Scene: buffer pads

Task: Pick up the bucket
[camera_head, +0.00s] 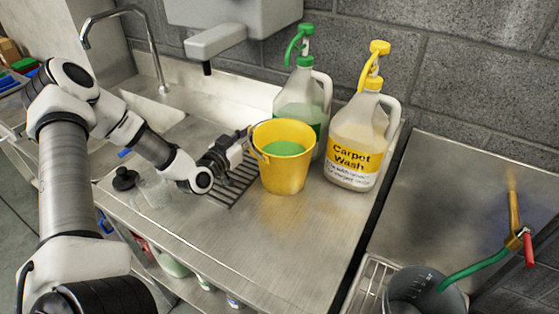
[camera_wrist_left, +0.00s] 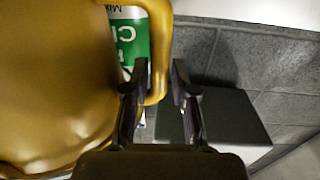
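The yellow bucket (camera_head: 284,172) stands upright on the metal counter, with green contents inside. It fills the left of the left wrist view (camera_wrist_left: 55,75). My left gripper (camera_head: 247,138) is at the bucket's upper left side, close to its rim. In the left wrist view the two fingers (camera_wrist_left: 157,92) are apart. A yellow curved strip, the same colour as the bucket, reaches down between or just behind the fingertips; I cannot tell whether they touch it. My right gripper is in neither view.
A green-capped jug (camera_head: 300,101) stands behind the bucket, and a yellow-capped Carpet Wash jug (camera_head: 357,135) stands to its right. A drain grate (camera_head: 236,181) lies left of the bucket. A grey dispenser (camera_head: 240,38) hangs above. The front counter is clear.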

